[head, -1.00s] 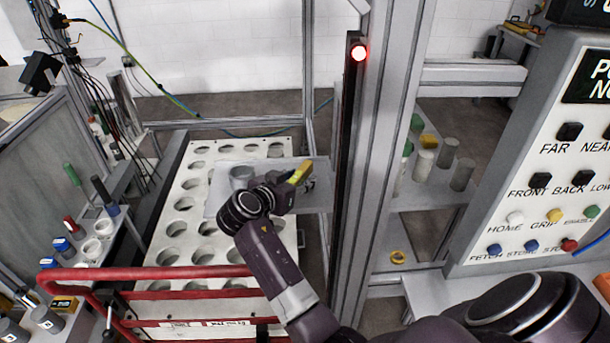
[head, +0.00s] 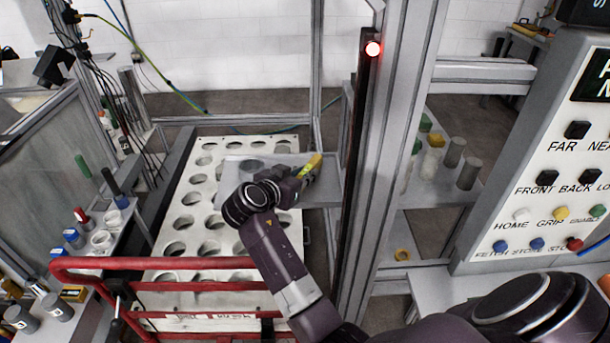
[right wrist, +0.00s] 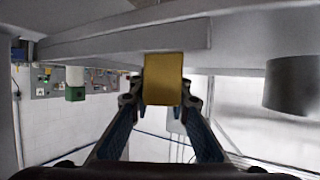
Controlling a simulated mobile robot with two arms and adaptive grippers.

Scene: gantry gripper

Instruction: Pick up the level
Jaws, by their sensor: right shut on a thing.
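The level is a small yellow bar (head: 312,165) at the right part of a pale grey shelf plate (head: 232,178) in the head view. My right gripper (head: 303,177) is shut on it, and the bar sticks out beyond the fingers, tilted up to the right. In the right wrist view the level's yellow end (right wrist: 163,80) sits between the two fingertips, close to the grey plate's edge. I cannot tell whether the level still touches the plate. My left gripper is not in view.
A white board with round holes (head: 178,225) lies under the plate. A red rail (head: 190,262) crosses in front. A metal post (head: 385,150) stands just right of the gripper. A button panel (head: 560,180) is at the right. A grey cylinder (right wrist: 292,85) is near the level.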

